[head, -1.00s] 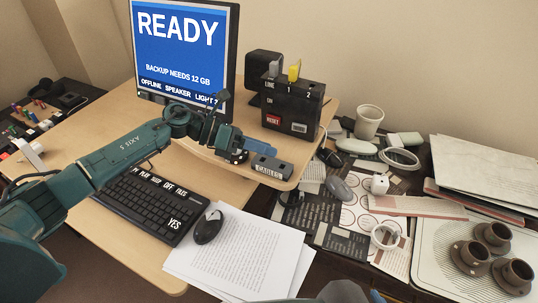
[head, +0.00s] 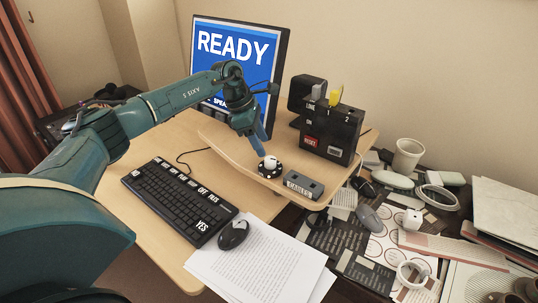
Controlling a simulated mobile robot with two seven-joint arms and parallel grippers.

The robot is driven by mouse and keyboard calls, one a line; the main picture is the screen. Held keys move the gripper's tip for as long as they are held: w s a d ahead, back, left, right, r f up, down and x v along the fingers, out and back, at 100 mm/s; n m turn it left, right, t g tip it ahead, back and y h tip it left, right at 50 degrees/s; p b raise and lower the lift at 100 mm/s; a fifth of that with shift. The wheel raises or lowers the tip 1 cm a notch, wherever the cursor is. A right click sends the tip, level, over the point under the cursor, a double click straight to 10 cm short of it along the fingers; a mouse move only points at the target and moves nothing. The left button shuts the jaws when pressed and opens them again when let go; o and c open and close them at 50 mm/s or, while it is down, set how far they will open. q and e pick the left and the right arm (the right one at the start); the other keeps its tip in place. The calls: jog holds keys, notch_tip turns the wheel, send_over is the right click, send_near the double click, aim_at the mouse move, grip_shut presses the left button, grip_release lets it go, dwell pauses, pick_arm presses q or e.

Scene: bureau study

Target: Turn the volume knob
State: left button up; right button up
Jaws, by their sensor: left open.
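A round black knob with a white top (head: 270,165), which looks like the volume knob, sits on the raised wooden shelf (head: 228,143) below the monitor. My left gripper (head: 261,137) reaches in from the left and points down just behind and above the knob. Its blue fingers are close to the knob; I cannot tell whether they touch it. The left gripper is open, with nothing seen between its fingers. My right gripper is not in view.
A small grey labelled box (head: 302,186) stands right of the knob. A black switch box (head: 332,132) stands behind it. The monitor (head: 240,65) reads READY. A keyboard (head: 180,200), mouse (head: 233,235) and papers (head: 262,262) lie in front. The right-hand desk is cluttered.

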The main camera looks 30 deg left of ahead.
aim_at(270, 159)
pick_arm(q)
jog(key=shift+x, duration=2.75)
jog(key=shift+c, duration=0.4)
jog(key=c, duration=0.9)
